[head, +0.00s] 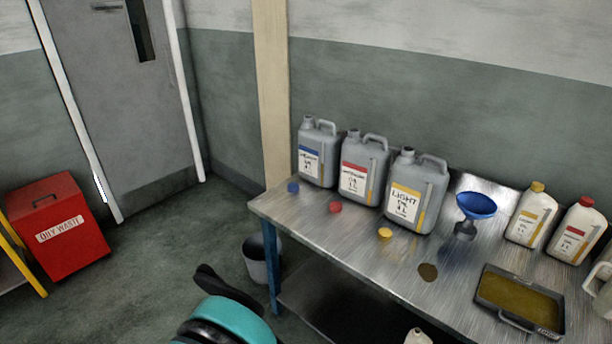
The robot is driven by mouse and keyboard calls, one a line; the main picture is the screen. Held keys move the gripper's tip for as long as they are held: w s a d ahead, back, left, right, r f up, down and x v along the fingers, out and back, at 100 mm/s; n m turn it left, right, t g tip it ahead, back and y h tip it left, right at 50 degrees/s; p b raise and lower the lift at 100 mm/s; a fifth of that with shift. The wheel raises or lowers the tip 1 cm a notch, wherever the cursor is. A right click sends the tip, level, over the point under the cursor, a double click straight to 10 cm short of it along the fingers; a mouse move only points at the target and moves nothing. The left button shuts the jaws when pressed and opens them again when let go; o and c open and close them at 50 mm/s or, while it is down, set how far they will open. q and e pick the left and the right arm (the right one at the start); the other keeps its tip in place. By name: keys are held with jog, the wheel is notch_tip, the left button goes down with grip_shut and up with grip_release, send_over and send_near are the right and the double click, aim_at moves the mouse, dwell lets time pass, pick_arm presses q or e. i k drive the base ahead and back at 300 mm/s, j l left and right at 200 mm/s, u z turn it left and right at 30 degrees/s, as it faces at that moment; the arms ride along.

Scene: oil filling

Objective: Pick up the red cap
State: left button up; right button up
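The red cap (335,207) lies on the metal table (330,232) near its front left part, in front of the middle grey jug with a red label (363,168). A blue cap (293,187) lies to its left and a yellow cap (385,233) to its right. The red cap stands clear of both, with bare table around it. No gripper fingers can be made out in the head view. A teal and black part of me shows at the bottom, below and left of the table.
Grey jugs with blue (312,160) and yellow (407,199) labels flank the middle jug. A blue funnel (476,206), white bottles (532,217) (576,232) and an oil tray (485,291) are to the right. A red oily waste bin (60,241) and grey bucket (256,266) stand on the floor.

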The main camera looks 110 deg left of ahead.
aim_at(335, 207)
jog(key=u, duration=3.5)
